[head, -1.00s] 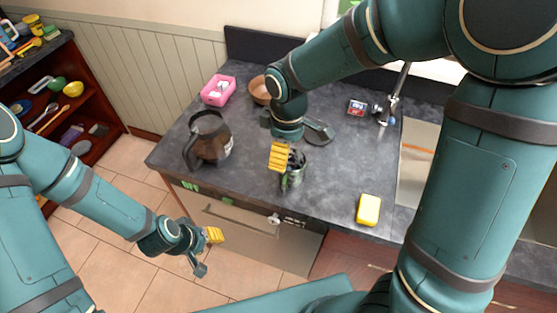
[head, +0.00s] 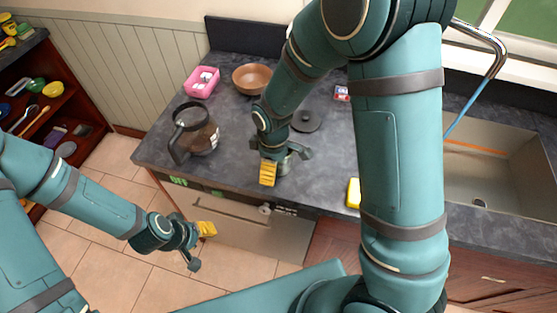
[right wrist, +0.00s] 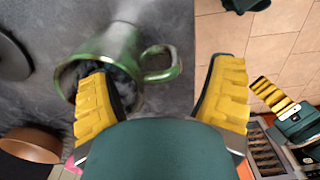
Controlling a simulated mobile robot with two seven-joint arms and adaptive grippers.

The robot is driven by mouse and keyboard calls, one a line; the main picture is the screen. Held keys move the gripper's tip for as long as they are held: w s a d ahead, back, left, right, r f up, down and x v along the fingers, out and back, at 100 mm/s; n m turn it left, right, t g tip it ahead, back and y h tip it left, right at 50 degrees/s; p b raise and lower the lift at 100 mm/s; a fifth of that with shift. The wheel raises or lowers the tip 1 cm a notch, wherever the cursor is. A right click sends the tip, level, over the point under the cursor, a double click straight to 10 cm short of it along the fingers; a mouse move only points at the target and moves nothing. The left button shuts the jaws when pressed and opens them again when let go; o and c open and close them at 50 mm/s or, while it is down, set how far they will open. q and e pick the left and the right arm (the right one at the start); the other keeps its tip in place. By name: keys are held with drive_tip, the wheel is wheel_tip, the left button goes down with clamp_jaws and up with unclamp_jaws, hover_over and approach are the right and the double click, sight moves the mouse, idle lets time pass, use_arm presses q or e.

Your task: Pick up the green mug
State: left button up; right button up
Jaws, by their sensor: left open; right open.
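The green mug (right wrist: 108,44) is on the dark countertop in the right wrist view, its open rim and handle (right wrist: 163,64) facing my gripper. My right gripper (right wrist: 160,92) is open at the mug. Its left yellow finger overlaps the mug's opening and the handle lies between the fingers; I cannot tell whether they touch. In the head view my right gripper (head: 286,163) points down near the counter's front edge and mostly hides the mug. My left gripper (head: 201,247) is open and empty, in front of the counter over the floor.
A coffee pot (head: 201,137) stands left of my right gripper. A pink container (head: 203,83), a brown bowl (head: 250,80) and a dark round lid (head: 305,121) are behind. A yellow sponge (head: 353,194) lies to the right, near the sink (head: 490,175).

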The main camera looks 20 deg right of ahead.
drive_tip(key=shift+f, duration=0.75)
drive_tip(key=shift+c, duration=0.3)
drive_tip(key=c, duration=1.3)
drive_tip(key=shift+r, duration=0.1)
